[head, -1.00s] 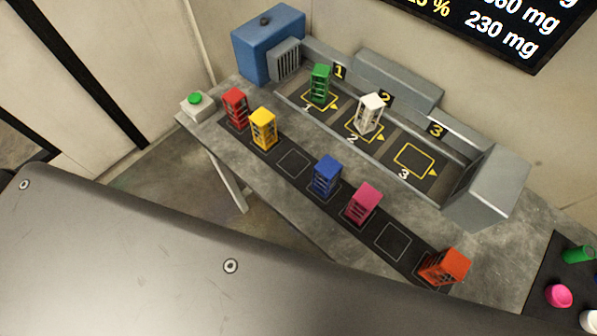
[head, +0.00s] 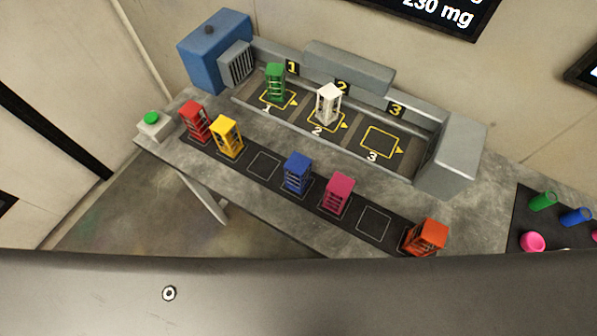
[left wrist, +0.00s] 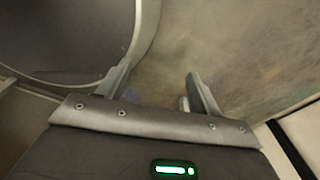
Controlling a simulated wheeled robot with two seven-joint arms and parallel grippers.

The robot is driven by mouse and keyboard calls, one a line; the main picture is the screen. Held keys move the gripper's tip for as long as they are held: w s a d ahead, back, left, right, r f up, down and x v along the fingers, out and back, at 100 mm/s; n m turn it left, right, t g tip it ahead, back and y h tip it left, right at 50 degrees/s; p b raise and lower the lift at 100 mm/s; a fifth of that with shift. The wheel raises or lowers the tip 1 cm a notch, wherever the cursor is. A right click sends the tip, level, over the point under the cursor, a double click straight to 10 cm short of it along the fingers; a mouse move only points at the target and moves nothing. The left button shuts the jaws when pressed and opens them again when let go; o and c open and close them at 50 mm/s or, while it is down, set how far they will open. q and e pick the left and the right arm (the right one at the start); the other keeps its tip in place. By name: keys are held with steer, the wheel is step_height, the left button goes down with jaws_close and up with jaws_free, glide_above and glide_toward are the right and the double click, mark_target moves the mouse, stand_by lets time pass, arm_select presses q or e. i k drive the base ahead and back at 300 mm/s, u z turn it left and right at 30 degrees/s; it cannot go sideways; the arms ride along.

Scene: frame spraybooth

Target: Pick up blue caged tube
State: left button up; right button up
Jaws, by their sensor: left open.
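The blue caged tube (head: 297,173) stands upright on the dark strip along the front of the grey table, between an empty marked square and the pink caged tube (head: 338,194). My left gripper (left wrist: 155,82) shows in the left wrist view with its two fingers apart and nothing between them. It hangs over bare floor, away from the table. Neither gripper shows in the head view.
Red (head: 196,121), yellow (head: 227,137) and orange (head: 426,238) caged tubes share the strip. Green (head: 275,83) and white (head: 328,104) ones stand on booth spots 1 and 2; spot 3 (head: 380,142) is empty. A green button (head: 151,118) is at the table's left end.

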mark_target(297, 163)
steer(key=z, duration=0.85)
steer(key=k, duration=1.2)
steer(key=z, duration=0.8)
